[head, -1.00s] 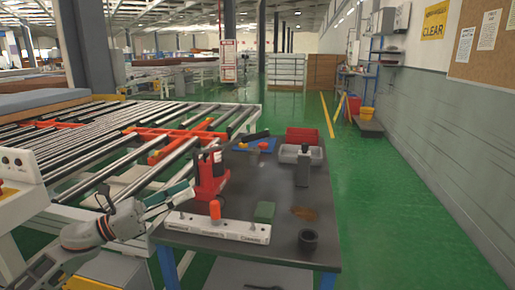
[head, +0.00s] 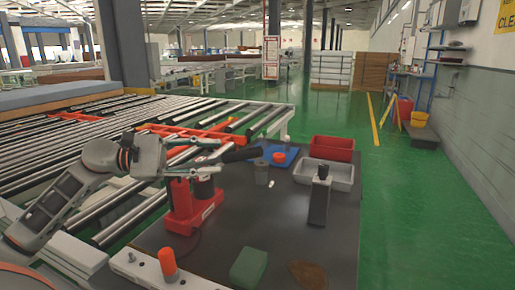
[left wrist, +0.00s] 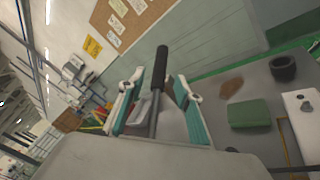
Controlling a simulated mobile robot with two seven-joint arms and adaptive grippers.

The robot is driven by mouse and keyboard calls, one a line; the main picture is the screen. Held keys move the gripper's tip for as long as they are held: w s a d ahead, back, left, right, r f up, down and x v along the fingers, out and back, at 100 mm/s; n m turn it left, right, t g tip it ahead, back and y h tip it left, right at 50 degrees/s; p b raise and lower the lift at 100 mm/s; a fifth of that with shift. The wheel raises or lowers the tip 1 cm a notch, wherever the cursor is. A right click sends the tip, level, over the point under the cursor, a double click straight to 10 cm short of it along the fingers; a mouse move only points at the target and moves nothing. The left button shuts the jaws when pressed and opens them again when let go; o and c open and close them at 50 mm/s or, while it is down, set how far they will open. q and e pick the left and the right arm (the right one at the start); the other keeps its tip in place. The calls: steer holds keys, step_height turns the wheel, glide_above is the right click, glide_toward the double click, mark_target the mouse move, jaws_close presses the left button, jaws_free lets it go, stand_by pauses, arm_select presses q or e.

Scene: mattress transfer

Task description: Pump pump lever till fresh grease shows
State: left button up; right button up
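The red hand pump (head: 180,215) stands on the dark table, with a dark cylinder beside its red body. Its pump lever (head: 243,154) has a black grip and points right. My left gripper (head: 207,157) is at the lever. In the left wrist view the lever (left wrist: 161,65) runs between the spread teal fingers of the left gripper (left wrist: 160,80), with gaps on both sides. A white bar (head: 140,265) with an orange knob (head: 168,262) lies at the table's front. I cannot make out fresh grease. My right gripper is not in view.
On the table are a green block (head: 249,267), a brown patch (head: 307,272), a dark upright bottle (head: 320,200), a grey tray (head: 343,177), a red bin (head: 331,148) and a blue tray (head: 270,158). The roller conveyor (head: 90,150) lies left.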

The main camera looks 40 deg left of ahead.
mark_target(233, 155)
arm_select(q)
steer(key=shift+w+d, duration=0.15)
steer(key=shift+w, duration=0.05)
steer(key=shift+w+d+r, duration=0.1)
steer(key=shift+d, duration=0.2)
steer(key=shift+x, duration=3.3)
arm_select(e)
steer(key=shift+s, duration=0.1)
arm_select(q)
steer(key=shift+c, duration=0.3)
